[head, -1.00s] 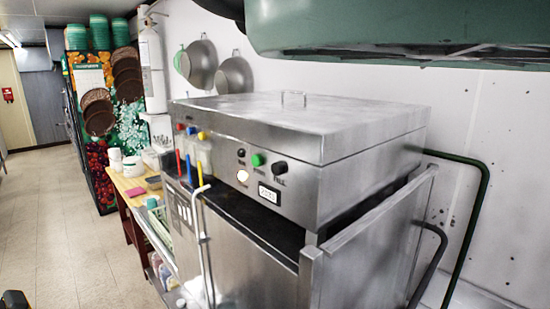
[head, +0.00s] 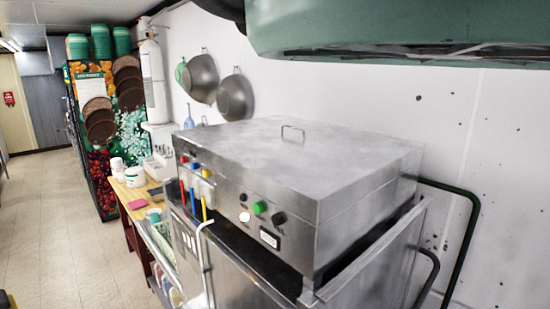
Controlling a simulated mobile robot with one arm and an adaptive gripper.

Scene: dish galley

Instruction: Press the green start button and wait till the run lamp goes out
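The green start button (head: 259,208) is on the sloped front panel of the steel dish machine (head: 300,160). It sits between two black knobs, and nothing touches it. The run lamp (head: 244,217), a round light below and left of the button, looks bright and pale, so it appears lit. A small display (head: 270,239) is to the lamp's lower right; its digits are too small to read. My gripper cannot be made out in this view. A green part across the top right keeps its place in the picture and seems to be mine.
Red, blue and yellow handles (head: 194,198) stand in front of the machine's left end. A wooden side table (head: 128,190) with tubs is beyond it. Two pans (head: 236,98) hang on the white wall. A dark green pipe (head: 462,235) runs at right. The left floor (head: 50,230) is clear.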

